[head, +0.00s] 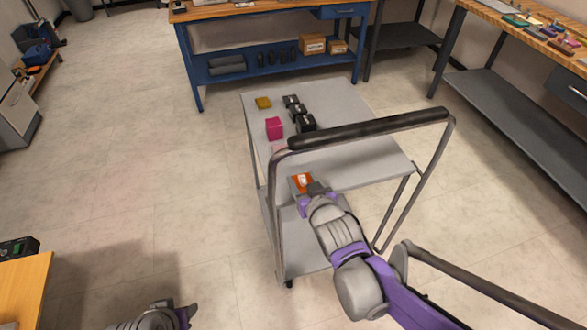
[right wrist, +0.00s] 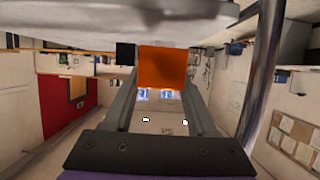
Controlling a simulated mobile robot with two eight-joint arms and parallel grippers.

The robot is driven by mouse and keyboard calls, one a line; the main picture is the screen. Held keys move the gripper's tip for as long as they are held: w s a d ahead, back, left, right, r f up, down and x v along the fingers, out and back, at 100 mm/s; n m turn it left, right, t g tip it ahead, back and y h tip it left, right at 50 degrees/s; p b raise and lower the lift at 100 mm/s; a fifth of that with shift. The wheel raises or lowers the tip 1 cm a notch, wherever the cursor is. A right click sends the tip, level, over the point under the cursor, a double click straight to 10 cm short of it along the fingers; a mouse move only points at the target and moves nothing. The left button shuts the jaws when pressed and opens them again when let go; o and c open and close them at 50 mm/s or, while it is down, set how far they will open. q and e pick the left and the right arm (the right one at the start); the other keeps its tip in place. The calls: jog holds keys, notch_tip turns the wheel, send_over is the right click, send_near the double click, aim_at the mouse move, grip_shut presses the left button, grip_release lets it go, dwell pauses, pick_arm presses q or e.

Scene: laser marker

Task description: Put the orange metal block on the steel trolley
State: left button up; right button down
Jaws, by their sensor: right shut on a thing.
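The orange metal block (head: 302,181) is in the jaws of my right gripper (head: 309,190), at the near edge of the steel trolley's (head: 352,165) grey top and within its handle frame. The block (right wrist: 163,68) also shows in the right wrist view between the two fingers (right wrist: 163,98), close to a pale grey surface (right wrist: 110,22). Whether the block touches the trolley top cannot be told. My left gripper (head: 185,314) is at the bottom edge of the head view, partly cut off and far from the trolley; its jaws are unclear.
On the trolley stand a pink block (head: 274,128), a yellow block (head: 263,103) and several black blocks (head: 297,111); the top's right side is bare. The trolley's dark handle bar (head: 370,129) rises over its near end. A blue workbench (head: 270,60) is behind.

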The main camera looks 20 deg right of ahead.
jog(key=w, duration=0.7)
jog(key=shift+w+a, duration=0.1)
jog(key=shift+w, duration=0.25)
jog(key=shift+f+b, duration=0.55)
jog(key=shift+f, duration=1.2)
jog(key=shift+f, duration=0.15)
jog(key=c, duration=0.7)
grip_release()
jog(key=shift+f, duration=0.1)
jog(key=o, duration=0.5)
